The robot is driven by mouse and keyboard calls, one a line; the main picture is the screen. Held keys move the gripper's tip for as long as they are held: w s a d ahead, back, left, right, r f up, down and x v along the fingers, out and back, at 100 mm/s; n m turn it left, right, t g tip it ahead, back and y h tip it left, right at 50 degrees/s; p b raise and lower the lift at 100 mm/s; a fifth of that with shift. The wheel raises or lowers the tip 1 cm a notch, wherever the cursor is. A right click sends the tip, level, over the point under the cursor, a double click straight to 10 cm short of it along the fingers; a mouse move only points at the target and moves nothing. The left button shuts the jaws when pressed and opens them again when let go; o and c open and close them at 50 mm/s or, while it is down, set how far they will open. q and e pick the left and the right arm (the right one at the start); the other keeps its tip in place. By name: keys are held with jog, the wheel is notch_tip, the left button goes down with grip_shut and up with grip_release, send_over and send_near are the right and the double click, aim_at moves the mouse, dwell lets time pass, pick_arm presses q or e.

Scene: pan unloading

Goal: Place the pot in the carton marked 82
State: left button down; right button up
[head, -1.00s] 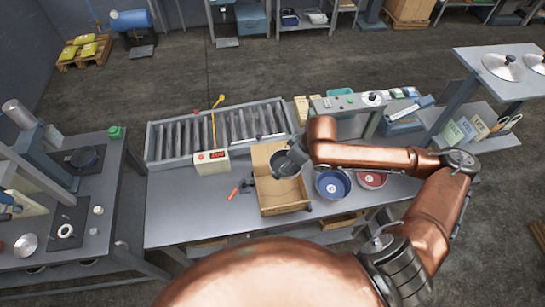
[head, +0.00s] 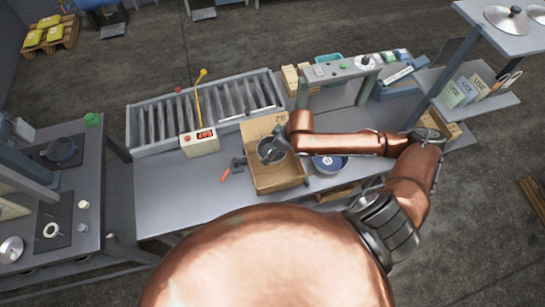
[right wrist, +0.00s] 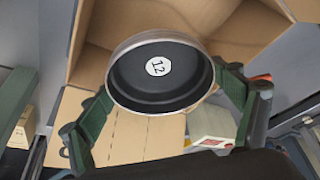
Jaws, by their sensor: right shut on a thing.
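The dark pot (head: 268,151) is held over the open brown carton (head: 277,184). In the right wrist view the pot (right wrist: 180,95) shows its round rim and a white sticker reading 12 on its inside bottom. My right gripper (head: 281,145) is shut on the pot. Its green fingers (right wrist: 165,85) press on opposite sides of the pot. The carton's back flap bears a small mark that looks like 82 seen upside down. I cannot tell whether the pot touches the carton's floor. My left gripper is not in view.
A roller conveyor (head: 210,108) lies behind the table, with a red-digit display box (head: 200,142) in front. A red-handled tool (head: 231,170) lies left of the carton. A blue round pan (head: 328,164) stands close on its right, partly behind my arm. The table's left front is clear.

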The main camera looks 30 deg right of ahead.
notch_tip(320, 180, down, 4)
jog(key=shift+w+f, duration=0.1)
jog(key=shift+f, duration=2)
jog(key=shift+f, duration=0.15)
jog(key=o, duration=1.2)
jog(key=shift+c, duration=0.2)
jog(key=v, duration=1.2)
jog(key=shift+r, duration=0.25)
jog(key=shift+a, duration=0.1)
